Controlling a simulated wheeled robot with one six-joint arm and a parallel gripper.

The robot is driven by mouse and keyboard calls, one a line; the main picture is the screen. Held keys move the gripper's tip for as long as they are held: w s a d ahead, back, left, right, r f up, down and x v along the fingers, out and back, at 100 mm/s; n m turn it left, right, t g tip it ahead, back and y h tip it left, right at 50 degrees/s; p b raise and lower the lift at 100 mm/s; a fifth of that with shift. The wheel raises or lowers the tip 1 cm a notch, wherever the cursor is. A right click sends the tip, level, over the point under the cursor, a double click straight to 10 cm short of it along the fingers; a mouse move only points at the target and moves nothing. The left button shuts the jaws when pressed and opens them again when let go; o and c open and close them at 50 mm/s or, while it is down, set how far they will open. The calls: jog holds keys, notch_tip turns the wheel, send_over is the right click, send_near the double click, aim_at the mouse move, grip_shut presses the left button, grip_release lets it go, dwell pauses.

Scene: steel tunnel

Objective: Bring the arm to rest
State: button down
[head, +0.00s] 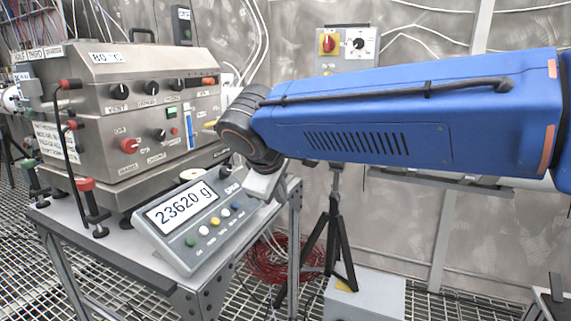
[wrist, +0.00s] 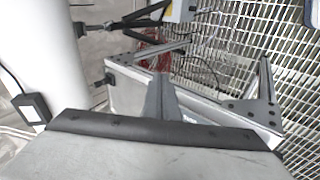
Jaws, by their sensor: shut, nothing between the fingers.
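My blue arm reaches across the head view from the right, out over the steel table (head: 115,262). At its dark wrist end, my light grey gripper (head: 266,186) points down, just right of the scale's display unit (head: 190,220). Its fingertips are hard to make out there. In the wrist view the gripper's grey fingers (wrist: 163,97) are together, with nothing held. Whether the gripper touches the display unit or table cannot be told.
A steel control box (head: 130,110) with knobs stands on the table at left. The display reads 23620 g. A black tripod (head: 335,235) and a grey box (head: 365,297) stand at right of the table. A switch panel (head: 347,46) is on the wall behind my arm.

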jog(key=s+d+f+m+g, duration=0.1)
jog(key=s+d+f+m, duration=0.25)
jog(key=d, duration=0.75)
jog(key=s+d+f+m+g, duration=0.1)
jog(key=s+d+f+m, duration=0.3)
jog(key=d, duration=0.7)
jog(key=s+d+f+m, duration=0.2)
jog(key=s+d+f, duration=0.3)
jog(key=s, duration=0.2)
jog(key=s+d+f+m+y, duration=0.1)
jog(key=s+d+f+m, duration=0.2)
jog(key=s, duration=0.4)
notch_tip(320, 180, down, 2)
jog(key=shift+d+f+y, duration=0.2)
jog(key=shift+d+y, duration=0.1)
jog(key=shift+d, duration=0.55)
jog(key=shift+m, duration=0.25)
